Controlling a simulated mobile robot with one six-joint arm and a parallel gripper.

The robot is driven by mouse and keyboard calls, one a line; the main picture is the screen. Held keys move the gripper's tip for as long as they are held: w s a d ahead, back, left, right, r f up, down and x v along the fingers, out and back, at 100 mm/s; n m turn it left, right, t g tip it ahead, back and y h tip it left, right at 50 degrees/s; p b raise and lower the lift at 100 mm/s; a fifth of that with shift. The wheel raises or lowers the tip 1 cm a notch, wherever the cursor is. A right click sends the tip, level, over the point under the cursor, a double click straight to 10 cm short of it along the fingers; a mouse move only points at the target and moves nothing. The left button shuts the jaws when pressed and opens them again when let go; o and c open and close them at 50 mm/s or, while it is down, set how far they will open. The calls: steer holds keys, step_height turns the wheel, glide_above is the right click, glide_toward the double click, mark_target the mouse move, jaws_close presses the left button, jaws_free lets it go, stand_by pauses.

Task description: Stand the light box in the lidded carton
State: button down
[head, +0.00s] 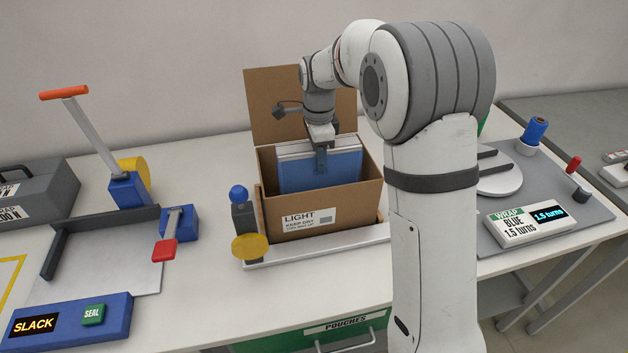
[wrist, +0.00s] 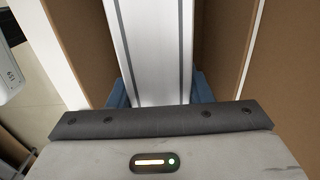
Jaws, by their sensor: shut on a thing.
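The light box (head: 340,172) is a flat panel with a blue face and a pale, silvery edge; that edge also fills the middle of the wrist view (wrist: 155,50). It stands upright inside the brown carton (head: 345,205), its lower part hidden by the carton's front wall. My gripper (head: 321,160) is shut on the top edge of the light box, pointing down from above. The carton's lid (head: 270,105) is open, raised at the back. I cannot tell whether the light box touches the carton floor. Carton walls show on both sides of it in the wrist view (wrist: 222,50).
The carton sits behind a pale rail (head: 320,246), with a blue-knobbed post and yellow disc (head: 250,247) at its left. A sealing station (head: 70,320) with levers stands left. A wrap station (head: 530,222) with a turntable is right, partly behind my arm.

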mark_target(316, 174)
steer(key=shift+s+a+f, duration=0.1)
steer(key=shift+f, duration=1.35)
steer(key=shift+s+a+f, duration=0.1)
steer(key=shift+f, duration=1.3)
steer(key=c, duration=0.7)
jaws_free()
step_height(316, 174, up, 12)
steer(key=shift+f, duration=0.1)
steer(key=shift+s+r, duration=0.1)
steer(key=shift+r, duration=0.2)
steer(key=s+d+r+n+t, duration=0.1)
steer(key=s+d+r+n, duration=0.1)
steer(key=s+d+n, duration=0.35)
steer(key=s+d+r+n, duration=0.1)
steer(key=s+d+n, duration=0.1)
steer(key=s, duration=0.6)
steer(key=s+d+f+n, duration=0.1)
steer(key=s+n, duration=0.1)
steer(key=s, duration=0.3)
steer(key=s+d+f+n+t, duration=0.1)
steer(key=s+d+f+n, duration=0.1)
steer(key=s, duration=0.3)
steer(key=s+d+f+n+t, duration=0.1)
steer(key=s+n, duration=0.3)
steer(key=s, duration=0.1)
steer(key=shift+d+f, duration=0.15)
steer(key=shift+f, duration=0.15)
